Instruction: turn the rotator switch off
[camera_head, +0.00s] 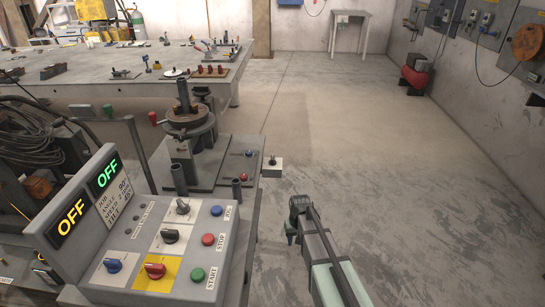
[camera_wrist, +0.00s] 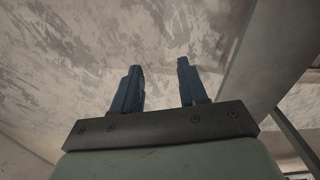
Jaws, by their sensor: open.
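The grey control panel (camera_head: 240,225) stands at the lower left in the head view. It carries a red knob (camera_head: 155,270) on a yellow plate, a blue knob (camera_head: 113,265), a black knob (camera_head: 171,236) and a grey-black knob (camera_head: 182,207). I cannot read which knob is the rotator switch. One display reads OFF in yellow (camera_head: 70,219), another OFF in green (camera_head: 107,174). My gripper (camera_head: 291,236) is to the right of the panel, apart from it, over the floor. In the wrist view its two blue fingers (camera_wrist: 159,66) are open with nothing between them.
The panel also has blue JOG (camera_head: 216,210), red STOP (camera_head: 208,239) and green START (camera_head: 197,274) buttons. Behind it stands a positioner with a round plate (camera_head: 188,118). A small box with a joystick (camera_head: 272,168) sits by the bench edge.

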